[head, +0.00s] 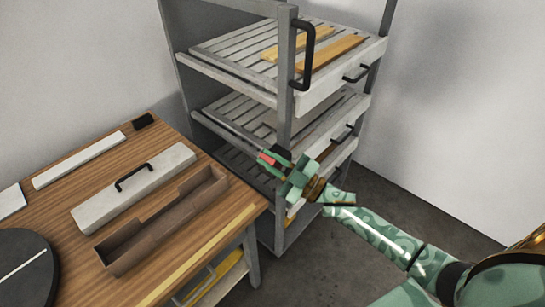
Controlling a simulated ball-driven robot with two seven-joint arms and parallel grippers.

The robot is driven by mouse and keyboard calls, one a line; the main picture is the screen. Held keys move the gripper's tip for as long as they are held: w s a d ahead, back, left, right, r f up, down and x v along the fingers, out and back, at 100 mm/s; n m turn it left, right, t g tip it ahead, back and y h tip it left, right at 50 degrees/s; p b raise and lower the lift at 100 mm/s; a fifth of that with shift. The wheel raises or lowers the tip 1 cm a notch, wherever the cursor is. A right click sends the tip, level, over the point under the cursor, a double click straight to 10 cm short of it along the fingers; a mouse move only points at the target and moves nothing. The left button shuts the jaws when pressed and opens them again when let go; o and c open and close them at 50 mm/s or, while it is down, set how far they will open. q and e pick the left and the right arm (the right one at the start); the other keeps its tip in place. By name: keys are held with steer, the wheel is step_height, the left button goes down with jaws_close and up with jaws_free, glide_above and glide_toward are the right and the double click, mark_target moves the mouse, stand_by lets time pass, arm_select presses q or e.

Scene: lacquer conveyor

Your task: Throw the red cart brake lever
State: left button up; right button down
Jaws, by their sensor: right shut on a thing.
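The cart (285,103) is a grey frame with slatted shelves, standing behind and to the right of the wooden table. A small red piece (266,158), which looks like the brake lever, shows at the cart's front post. My right gripper (277,160) reaches in from the lower right and is shut on this red lever. The fingers hide much of the lever, so its full shape and angle cannot be told. My left gripper is not in view.
The wooden table (235,215) holds a grey lidded piece with a black handle (134,177), an open brown box (165,222) and a dark disc (25,270). Wooden strips (330,53) lie on the cart's top shelf. Open floor (335,260) lies right of the table.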

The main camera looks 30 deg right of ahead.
steer(key=shift+f, duration=0.15)
steer(key=c, duration=1.4)
jaws_free()
steer(key=shift+s, duration=0.1)
steer(key=v, duration=1.6)
steer(key=shift+b, duration=0.4)
